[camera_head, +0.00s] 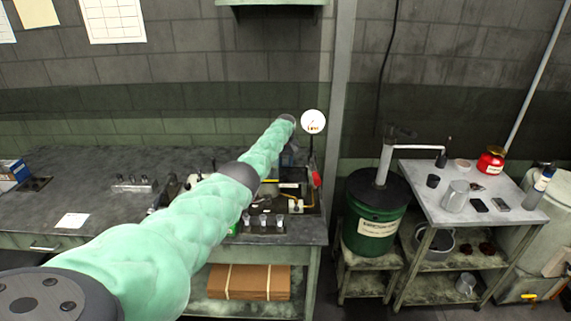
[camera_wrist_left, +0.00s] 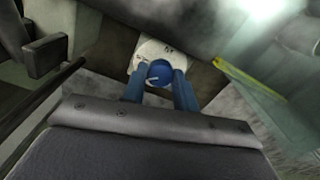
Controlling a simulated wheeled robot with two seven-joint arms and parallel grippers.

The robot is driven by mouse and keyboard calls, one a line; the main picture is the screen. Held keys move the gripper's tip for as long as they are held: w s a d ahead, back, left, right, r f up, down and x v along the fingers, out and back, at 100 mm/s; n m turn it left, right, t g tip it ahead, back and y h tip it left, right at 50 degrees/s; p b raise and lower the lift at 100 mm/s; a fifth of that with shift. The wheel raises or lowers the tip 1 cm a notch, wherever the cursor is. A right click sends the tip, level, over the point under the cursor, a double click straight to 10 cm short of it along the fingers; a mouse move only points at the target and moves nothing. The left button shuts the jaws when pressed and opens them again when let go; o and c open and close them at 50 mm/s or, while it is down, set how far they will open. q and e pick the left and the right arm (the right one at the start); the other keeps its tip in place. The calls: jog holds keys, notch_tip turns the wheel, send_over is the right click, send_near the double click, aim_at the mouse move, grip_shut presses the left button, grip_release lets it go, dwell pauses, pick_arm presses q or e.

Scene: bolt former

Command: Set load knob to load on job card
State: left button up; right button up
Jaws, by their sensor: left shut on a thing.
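The load knob (camera_wrist_left: 159,72) is round and blue with a pale pointer mark, on a white plate (camera_wrist_left: 150,48) with small dark markings too small to read. My left gripper (camera_wrist_left: 159,86) has its blue fingers on either side of the knob and is shut on it. In the head view my left arm reaches across the bench to the machine, and the arm hides the knob there. A white card (camera_head: 72,220) lies flat on the bench at left; its text cannot be read, and I cannot tell whether it is the job card. My right gripper is not in view.
A round white gauge (camera_head: 313,122) stands just right of my left wrist. A rack of small cups (camera_head: 264,222) sits at the bench's front edge. A green drum (camera_head: 374,222) and a grey cart (camera_head: 484,207) stand to the right. The bench's left part is mostly clear.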

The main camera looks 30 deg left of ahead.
pick_arm(q)
jog(key=shift+n, duration=1.1)
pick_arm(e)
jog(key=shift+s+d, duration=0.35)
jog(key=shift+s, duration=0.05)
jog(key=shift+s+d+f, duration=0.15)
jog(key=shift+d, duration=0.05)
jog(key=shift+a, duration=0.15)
pick_arm(q)
jog(key=o, duration=1)
jog(key=shift+r, duration=0.1)
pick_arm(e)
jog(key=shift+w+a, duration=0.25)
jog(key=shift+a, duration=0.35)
